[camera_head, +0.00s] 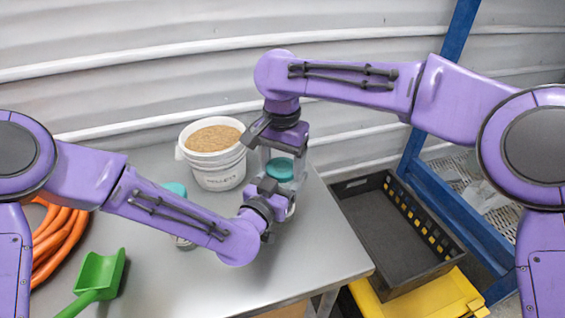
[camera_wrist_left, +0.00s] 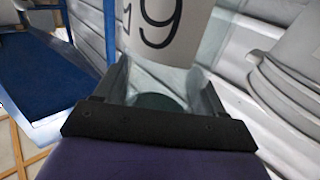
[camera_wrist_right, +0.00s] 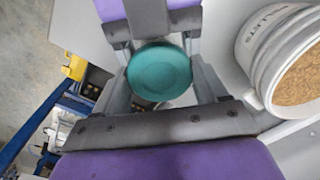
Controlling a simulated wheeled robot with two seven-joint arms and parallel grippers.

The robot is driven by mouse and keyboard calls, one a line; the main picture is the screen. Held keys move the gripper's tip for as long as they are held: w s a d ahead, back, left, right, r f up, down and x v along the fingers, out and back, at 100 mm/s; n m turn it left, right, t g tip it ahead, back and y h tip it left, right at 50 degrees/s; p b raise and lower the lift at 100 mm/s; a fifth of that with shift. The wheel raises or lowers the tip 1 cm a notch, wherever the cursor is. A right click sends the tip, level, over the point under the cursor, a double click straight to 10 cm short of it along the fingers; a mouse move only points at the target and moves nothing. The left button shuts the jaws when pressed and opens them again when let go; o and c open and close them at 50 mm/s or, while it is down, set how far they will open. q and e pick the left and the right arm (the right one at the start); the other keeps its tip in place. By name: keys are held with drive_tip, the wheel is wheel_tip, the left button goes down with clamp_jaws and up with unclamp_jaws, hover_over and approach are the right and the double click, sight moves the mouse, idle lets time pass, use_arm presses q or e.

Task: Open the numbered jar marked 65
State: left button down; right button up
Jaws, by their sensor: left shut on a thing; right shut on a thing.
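A clear jar with a teal lid (camera_head: 280,169) stands near the table's right edge. My right gripper (camera_head: 284,160) comes down from above, shut on the lid, whose round top shows between its fingers in the right wrist view (camera_wrist_right: 160,70). My left gripper (camera_head: 279,192) is shut around the jar's body below the lid. In the left wrist view the jar's white label (camera_wrist_left: 165,25) fills the top; one digit looks like a 9 there, the other is cut off, and that view seems turned over. A second teal-lidded jar (camera_head: 175,189) stands partly hidden behind my left arm.
A white bucket of pellets (camera_head: 217,172) stands close behind the gripped jar. A green scoop (camera_head: 100,273) and an orange hose (camera_head: 55,240) lie at the left. A black crate (camera_head: 375,250) is beyond the table's right edge, near a blue frame (camera_head: 462,205).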

drive_tip(key=n, duration=0.6)
drive_tip(key=shift+n, duration=0.3)
drive_tip(key=o, duration=1.2)
drive_tip(key=shift+c, duration=0.2)
wheel_tip(320, 180, up, 4)
drive_tip(key=shift+r, duration=0.3)
drive_tip(key=shift+c, duration=0.4)
wheel_tip(320, 180, up, 3)
drive_tip(key=m, duration=0.6)
drive_tip(key=shift+m, duration=0.4)
wheel_tip(320, 180, down, 8)
drive_tip(key=shift+r, duration=0.2)
